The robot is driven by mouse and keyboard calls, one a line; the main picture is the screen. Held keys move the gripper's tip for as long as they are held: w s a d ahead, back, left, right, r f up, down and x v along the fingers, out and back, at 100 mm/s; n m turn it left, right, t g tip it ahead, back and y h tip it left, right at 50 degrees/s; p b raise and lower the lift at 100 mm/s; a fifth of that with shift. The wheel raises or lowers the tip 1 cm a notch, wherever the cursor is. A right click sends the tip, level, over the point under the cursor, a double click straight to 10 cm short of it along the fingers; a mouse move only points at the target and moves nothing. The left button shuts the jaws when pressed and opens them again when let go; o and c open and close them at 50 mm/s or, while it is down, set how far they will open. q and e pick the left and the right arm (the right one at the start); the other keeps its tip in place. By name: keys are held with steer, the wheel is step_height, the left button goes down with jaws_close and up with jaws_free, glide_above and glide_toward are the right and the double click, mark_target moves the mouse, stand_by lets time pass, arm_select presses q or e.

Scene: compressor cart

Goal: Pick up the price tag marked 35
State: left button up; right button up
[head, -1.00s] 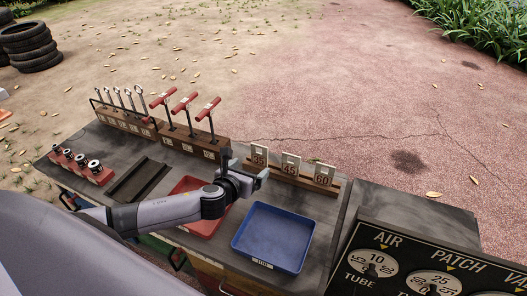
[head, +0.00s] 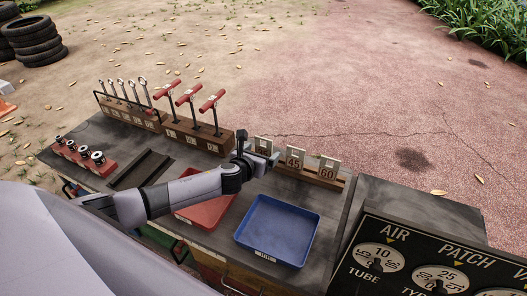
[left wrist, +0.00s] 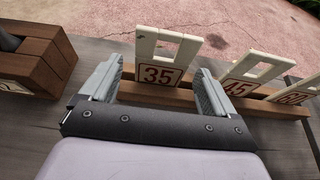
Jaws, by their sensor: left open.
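The price tag marked 35 (left wrist: 160,66) is a cream plate with a rectangular cutout at its top, standing upright in a wooden rack (left wrist: 178,97). In the head view the 35 tag (head: 263,143) shows only in part behind my gripper. My left gripper (left wrist: 157,82) is open, with one finger on each side of the 35 tag in the left wrist view. I cannot tell whether the fingers touch it. The 45 tag (head: 294,158) and the 60 tag (head: 328,168) stand to its right. My right gripper is not in view.
A blue tray (head: 277,231) and a red tray (head: 203,211) lie on the cart top in front of the rack. A wooden block with red T-handled tools (head: 196,133) stands left of the rack. The gauge panel (head: 430,262) is at the right.

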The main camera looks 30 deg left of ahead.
arm_select(q)
steer(key=shift+c, duration=0.3)
steer(key=c, duration=1.1)
steer(key=shift+o, duration=0.2)
steer(key=shift+r, duration=0.1)
step_height(320, 180, up, 20)
steer(key=p, duration=0.5)
steer(key=shift+p, duration=0.3)
